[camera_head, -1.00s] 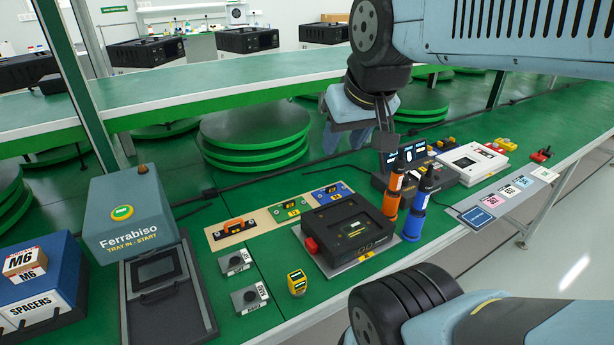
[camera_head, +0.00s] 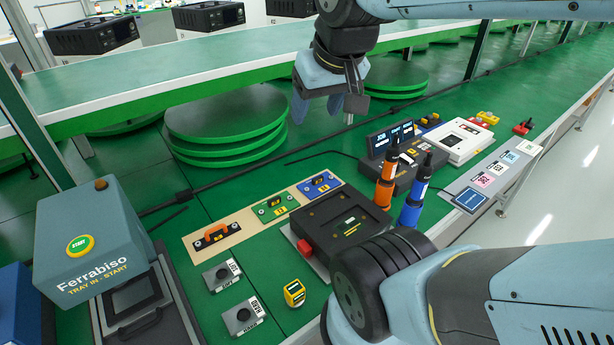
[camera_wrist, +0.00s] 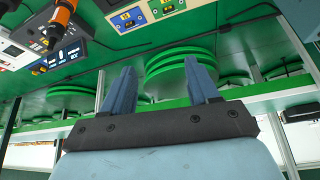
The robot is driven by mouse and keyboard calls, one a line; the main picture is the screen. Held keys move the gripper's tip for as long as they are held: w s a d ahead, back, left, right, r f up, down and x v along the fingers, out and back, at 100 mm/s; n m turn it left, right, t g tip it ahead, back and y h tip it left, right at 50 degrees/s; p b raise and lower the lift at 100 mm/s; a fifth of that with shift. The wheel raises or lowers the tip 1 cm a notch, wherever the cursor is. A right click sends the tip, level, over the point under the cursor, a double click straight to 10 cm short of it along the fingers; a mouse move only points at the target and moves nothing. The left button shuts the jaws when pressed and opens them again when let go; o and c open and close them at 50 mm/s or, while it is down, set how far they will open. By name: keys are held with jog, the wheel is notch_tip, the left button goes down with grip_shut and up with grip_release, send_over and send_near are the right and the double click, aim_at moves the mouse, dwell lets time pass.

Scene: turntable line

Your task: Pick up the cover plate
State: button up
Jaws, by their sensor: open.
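A beige board (camera_head: 240,226) on the green table holds three small plates with raised grips: an orange and black one (camera_head: 213,235), a green one (camera_head: 273,207) and a blue one (camera_head: 321,184). I cannot tell which is the cover plate. The green plate (camera_wrist: 163,8) and the blue plate (camera_wrist: 127,19) also show upside down in the wrist view. My gripper (camera_head: 317,108) hangs in the air beyond the board. Its two blue fingers (camera_wrist: 160,72) are apart, with nothing between them.
A black unit (camera_head: 335,222) with a red knob stands right of the board, partly hidden by my arm. Orange (camera_head: 386,180) and blue (camera_head: 415,190) drivers stand beside it. A START box (camera_head: 90,240) is at left.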

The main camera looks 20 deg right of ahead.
jog(key=w+d+f+g, duration=0.2)
jog(key=w+d+f, duration=0.1)
jog(key=w, duration=0.5)
jog(key=n+g, duration=0.2)
jog(key=g, duration=0.2)
send_over(319, 184)
notch_tip(319, 184, down, 21)
notch_tip(319, 184, down, 13)
jog(key=shift+f, duration=0.1)
jog(key=shift+c, duration=0.4)
jog(key=c, duration=0.8)
